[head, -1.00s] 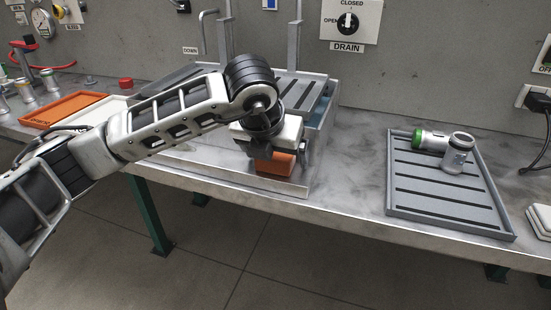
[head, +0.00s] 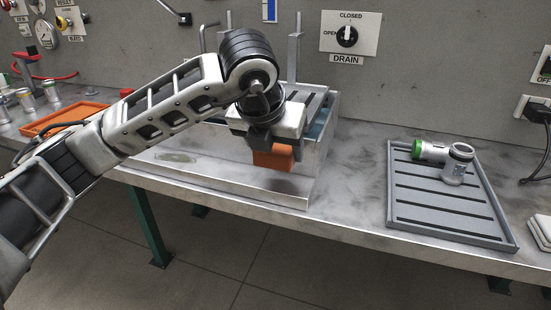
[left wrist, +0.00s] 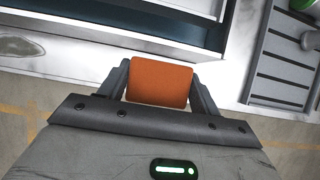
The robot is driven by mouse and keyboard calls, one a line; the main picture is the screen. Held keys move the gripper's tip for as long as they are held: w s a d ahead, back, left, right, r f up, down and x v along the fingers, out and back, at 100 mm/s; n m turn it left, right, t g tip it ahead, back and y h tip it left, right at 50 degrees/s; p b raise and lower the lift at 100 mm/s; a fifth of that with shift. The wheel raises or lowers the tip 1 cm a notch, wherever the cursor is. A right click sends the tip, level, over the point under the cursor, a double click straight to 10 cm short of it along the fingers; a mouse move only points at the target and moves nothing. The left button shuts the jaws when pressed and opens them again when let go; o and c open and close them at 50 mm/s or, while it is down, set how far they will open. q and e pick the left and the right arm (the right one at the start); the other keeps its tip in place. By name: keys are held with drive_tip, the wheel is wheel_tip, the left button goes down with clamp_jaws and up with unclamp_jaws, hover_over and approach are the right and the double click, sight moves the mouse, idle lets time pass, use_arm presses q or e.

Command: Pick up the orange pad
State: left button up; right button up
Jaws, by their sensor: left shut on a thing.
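The orange pad (head: 272,160) is a small block between the fingers of my left gripper (head: 272,152). In the left wrist view the orange pad (left wrist: 159,82) fills the gap between the two dark fingers of my left gripper (left wrist: 159,84), one on each side of it. In the head view the pad is held above the front ledge of the metal basin, apart from the ledge surface. My right gripper is in neither view.
The metal basin (head: 320,150) with a slatted rack stands behind the pad. A grey slotted tray (head: 440,213) with metal castings (head: 458,163) is at the right. An orange tray (head: 65,119) lies at the far left. Bare bench (head: 355,165) lies between basin and grey tray.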

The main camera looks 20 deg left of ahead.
sight(280, 149)
use_arm(q)
drive_tip(key=v, duration=0.2)
drive_tip(key=d+v, duration=0.1)
drive_tip(key=v, duration=0.2)
drive_tip(key=shift+s+f, duration=0.1)
drive_tip(key=shift+s, duration=0.15)
drive_tip(key=s+d+r, duration=0.3)
drive_tip(key=s+r, duration=0.1)
drive_tip(key=s, duration=0.5)
drive_tip(key=shift+p, duration=0.45)
drive_tip(key=shift+r, duration=0.15)
